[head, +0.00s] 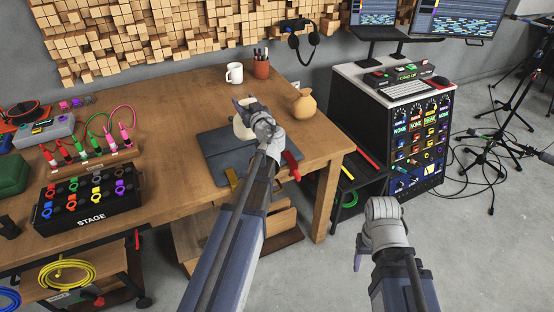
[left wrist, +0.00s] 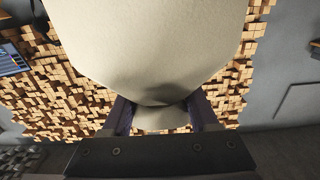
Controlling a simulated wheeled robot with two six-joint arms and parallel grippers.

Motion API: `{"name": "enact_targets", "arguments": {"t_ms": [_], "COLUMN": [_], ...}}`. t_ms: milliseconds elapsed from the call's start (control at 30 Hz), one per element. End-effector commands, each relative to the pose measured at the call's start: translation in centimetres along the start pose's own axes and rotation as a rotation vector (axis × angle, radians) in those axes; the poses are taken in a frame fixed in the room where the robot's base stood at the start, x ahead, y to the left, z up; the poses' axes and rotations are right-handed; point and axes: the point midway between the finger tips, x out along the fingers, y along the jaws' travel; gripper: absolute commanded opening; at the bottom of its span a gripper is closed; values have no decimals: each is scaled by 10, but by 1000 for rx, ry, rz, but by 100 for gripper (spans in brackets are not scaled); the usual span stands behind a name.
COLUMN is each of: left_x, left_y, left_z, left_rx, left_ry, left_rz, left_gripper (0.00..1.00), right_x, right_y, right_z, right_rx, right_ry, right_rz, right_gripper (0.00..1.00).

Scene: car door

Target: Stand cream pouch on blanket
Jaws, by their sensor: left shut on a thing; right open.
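The cream pouch (head: 242,130) is over the far part of the dark grey blanket (head: 222,158), mostly hidden behind my left gripper (head: 246,110) in the head view. In the left wrist view the cream pouch (left wrist: 150,45) fills the upper middle. Its narrower end is pinched between the two fingers of my left gripper (left wrist: 162,116). I cannot tell whether its base touches the blanket. My right gripper (head: 360,248) is open and empty, off the table's right side, low in front of the black cabinet.
A white mug (head: 234,73), a pen cup (head: 261,65) and a tan vase (head: 303,104) stand behind and right of the blanket on the wooden table (head: 170,110). A STAGE box (head: 88,203) stands left.

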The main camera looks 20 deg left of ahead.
Motion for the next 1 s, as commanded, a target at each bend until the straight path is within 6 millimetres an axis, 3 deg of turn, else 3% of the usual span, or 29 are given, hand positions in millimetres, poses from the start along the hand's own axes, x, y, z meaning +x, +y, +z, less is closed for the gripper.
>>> {"name": "enact_targets", "arguments": {"t_ms": [333, 733, 1000], "left_x": [-1, -1, -1], "left_y": [0, 0, 0], "left_z": [4, 58, 63], "left_rx": [1, 1, 1], "left_ry": [0, 0, 0], "left_rz": [-7, -5, -5], "left_gripper": [0, 0, 0], "right_x": [4, 58, 62], "right_y": [0, -6, -6], "right_z": [0, -4, -4], "right_rx": [0, 0, 0], "right_ry": [0, 0, 0], "right_rz": [0, 0, 0], "right_gripper": [61, 61, 61]}}
